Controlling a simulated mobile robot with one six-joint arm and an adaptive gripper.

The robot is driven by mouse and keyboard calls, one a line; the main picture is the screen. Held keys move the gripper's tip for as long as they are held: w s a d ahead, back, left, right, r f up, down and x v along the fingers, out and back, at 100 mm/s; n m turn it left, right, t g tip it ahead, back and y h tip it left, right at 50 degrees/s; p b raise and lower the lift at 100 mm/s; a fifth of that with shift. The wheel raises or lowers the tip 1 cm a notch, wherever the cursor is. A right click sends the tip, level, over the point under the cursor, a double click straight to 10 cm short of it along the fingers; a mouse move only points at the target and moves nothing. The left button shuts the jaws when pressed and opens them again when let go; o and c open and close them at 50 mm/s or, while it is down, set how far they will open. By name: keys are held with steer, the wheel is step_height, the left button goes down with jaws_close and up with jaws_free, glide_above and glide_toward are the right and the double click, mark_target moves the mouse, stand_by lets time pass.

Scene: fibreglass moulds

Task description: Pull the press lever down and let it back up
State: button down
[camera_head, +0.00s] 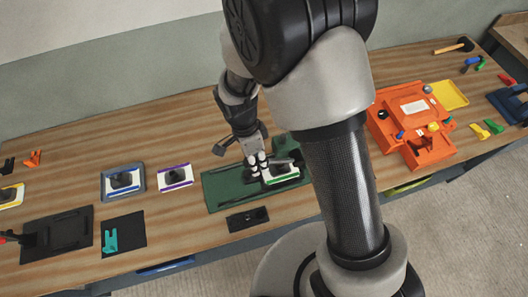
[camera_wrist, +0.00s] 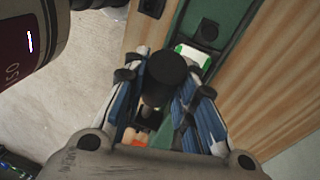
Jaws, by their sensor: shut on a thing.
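The press has a long dark green base (camera_head: 222,192) on the bench, and its green base also shows in the wrist view (camera_wrist: 222,18). My gripper (camera_head: 257,160) is low over the base. In the wrist view my gripper (camera_wrist: 164,88) has its blue-padded fingers on both sides of the black round lever end (camera_wrist: 168,67) and is shut on the lever. A white and green piece (camera_head: 281,173) sits on the base close to the fingers; it also shows in the wrist view (camera_wrist: 193,55). My arm and fingers hide much of the press and lever.
A small dark plate (camera_head: 248,219) lies in front of the base. Framed moulds in blue (camera_head: 123,181) and purple (camera_head: 175,177) stand to the left. An orange fixture (camera_head: 410,115) stands to the right, beyond my arm. Bare bench lies behind the moulds.

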step_height(320, 180, down, 8)
steer(key=a+t+h+b, duration=0.1)
steer(key=h+b, duration=0.4)
steer(key=b, duration=0.5)
steer(key=shift+s+a+r+m, duration=0.15)
steer(key=shift+s+a+m, duration=0.15)
steer(key=shift+s+a, duration=0.1)
